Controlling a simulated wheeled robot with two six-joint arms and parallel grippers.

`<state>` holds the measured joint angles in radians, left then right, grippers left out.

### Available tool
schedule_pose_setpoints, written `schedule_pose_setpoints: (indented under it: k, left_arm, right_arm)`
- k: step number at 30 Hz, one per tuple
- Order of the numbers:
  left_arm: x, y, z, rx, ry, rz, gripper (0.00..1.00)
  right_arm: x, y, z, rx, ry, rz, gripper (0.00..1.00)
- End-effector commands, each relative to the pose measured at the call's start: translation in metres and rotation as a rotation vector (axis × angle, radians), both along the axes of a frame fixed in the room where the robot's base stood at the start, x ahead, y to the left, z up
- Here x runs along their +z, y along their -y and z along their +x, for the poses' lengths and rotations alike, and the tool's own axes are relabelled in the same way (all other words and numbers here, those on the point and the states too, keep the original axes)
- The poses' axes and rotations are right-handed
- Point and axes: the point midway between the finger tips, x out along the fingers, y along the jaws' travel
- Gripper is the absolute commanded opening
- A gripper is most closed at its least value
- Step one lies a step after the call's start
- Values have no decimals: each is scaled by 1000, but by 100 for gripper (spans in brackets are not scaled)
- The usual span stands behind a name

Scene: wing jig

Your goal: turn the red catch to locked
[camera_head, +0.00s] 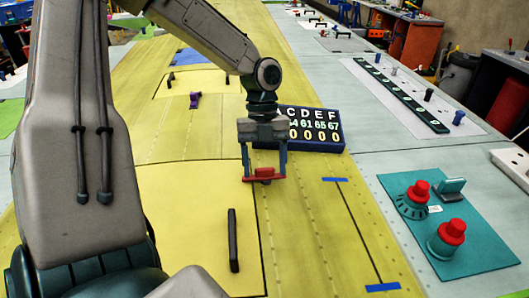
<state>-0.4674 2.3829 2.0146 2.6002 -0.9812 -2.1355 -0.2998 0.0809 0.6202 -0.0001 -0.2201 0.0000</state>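The red catch (264,179) is a small red bar with a raised middle part, near the edge of the yellow panel on the wing. My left gripper (264,175) points down over it from above. Its two fingers are wide apart, with one fingertip near each end of the red catch. A gap shows between the fingers and the raised middle of the catch. I cannot tell whether the fingertips touch the catch. My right gripper is not in view.
A dark display board (309,128) with letters and numbers stands just behind the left gripper. A black handle (233,240) is on the yellow panel in front. A teal plate (478,240) with red knobs lies at the right. A purple piece (195,99) lies farther back.

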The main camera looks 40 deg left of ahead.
Motion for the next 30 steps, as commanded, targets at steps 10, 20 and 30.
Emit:
schedule_pose_setpoints:
  k: [10, 20, 30]
  left_arm:
    - [21, -8, 8, 2, 7, 2, 64]
    - [81, -26, 23, 2, 4, 2, 64]
    - [100, -32, 27, 0, 1, -1, 64]
  right_arm:
    - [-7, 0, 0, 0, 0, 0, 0]
    - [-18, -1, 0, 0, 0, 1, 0]
    - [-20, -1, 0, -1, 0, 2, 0]
